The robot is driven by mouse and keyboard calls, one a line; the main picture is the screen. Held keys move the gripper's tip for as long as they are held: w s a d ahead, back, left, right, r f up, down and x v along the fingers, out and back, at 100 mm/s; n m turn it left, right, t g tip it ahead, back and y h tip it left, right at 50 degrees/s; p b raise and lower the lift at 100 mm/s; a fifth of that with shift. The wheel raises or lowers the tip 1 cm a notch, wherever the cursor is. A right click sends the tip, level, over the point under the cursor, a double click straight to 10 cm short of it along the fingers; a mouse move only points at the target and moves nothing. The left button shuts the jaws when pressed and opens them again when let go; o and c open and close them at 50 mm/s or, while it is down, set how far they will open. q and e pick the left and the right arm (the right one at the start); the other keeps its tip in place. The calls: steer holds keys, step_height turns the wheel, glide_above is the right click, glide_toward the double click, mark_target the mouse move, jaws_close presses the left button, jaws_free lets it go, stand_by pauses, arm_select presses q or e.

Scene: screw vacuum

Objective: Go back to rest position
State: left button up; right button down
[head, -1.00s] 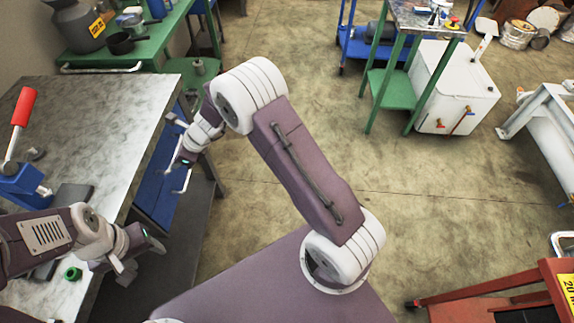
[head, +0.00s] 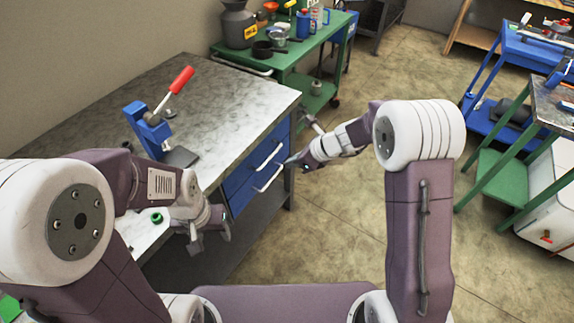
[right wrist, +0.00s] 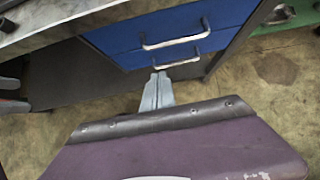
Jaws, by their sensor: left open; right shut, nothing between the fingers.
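My left gripper (head: 205,238) is open and empty in the head view, low at the front edge of the grey workbench (head: 215,95). A small green ring (head: 157,217) lies on the bench just left of it, apart from the fingers. My right gripper (head: 293,161) is off the right end of the bench, close to the blue drawers (head: 255,165). In the right wrist view its fingers (right wrist: 158,78) are together with nothing between them, and the drawer handles (right wrist: 175,42) show beyond. I cannot tell whether the fingertips touch the lower handle.
A blue press (head: 146,130) with a red-handled lever stands on the bench. A green cart (head: 300,50) with a jug and bottles is behind. Blue (head: 490,75) and green (head: 500,170) carts stand at right. The floor (head: 350,215) between is open.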

steer(key=s+d+r+n+p, duration=0.1)
steer(key=s+d+r+p, duration=0.1)
steer(key=s+r+p, duration=0.3)
steer(key=s+d+r+n+p, duration=0.1)
steer(key=d+r+n+p, duration=0.1)
steer(key=r, duration=0.6)
steer(key=s+d+f+n+g+h+p, duration=0.1)
steer(key=s+d+f+n+h, duration=0.1)
steer(key=s+d+n, duration=0.3)
steer(key=s+d+f+n+g+h+p, duration=0.1)
steer(key=s+d+n+h, duration=0.3)
steer(key=s+n, duration=0.8)
steer(key=d+f+n+g, duration=0.1)
steer(key=d+n, duration=0.1)
steer(key=n, duration=0.2)
steer(key=shift+n, duration=0.3)
